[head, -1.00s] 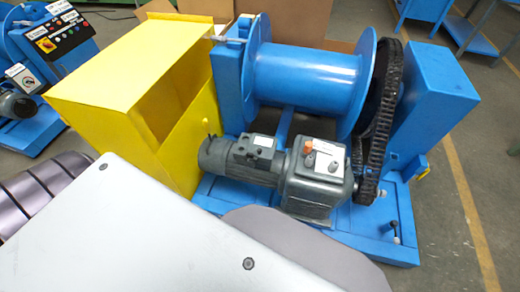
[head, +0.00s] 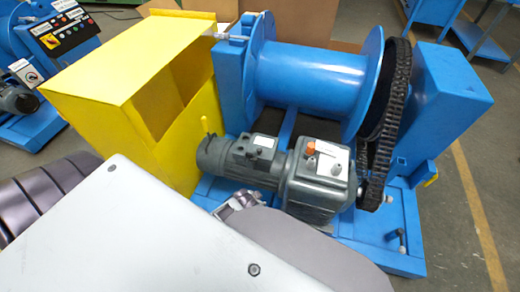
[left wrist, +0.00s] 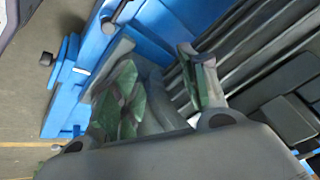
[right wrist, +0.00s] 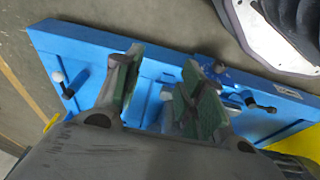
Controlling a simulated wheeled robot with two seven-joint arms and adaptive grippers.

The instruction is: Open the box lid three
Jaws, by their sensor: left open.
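The yellow box (head: 95,95) stands at the left of the blue machine. I cannot tell which part is lid three. My left gripper (left wrist: 165,95) is open beside grey motor fins and a blue frame, with nothing seen between its green-padded fingers. My right gripper (right wrist: 165,90) is open and empty over the blue base (right wrist: 90,45).
A grey motor with gearbox (head: 318,180) sits in front of the blue drum (head: 310,80). A black chain (head: 388,120) runs at its right, beside a blue housing (head: 440,95). Levers with knobs (right wrist: 262,105) stick out from the base.

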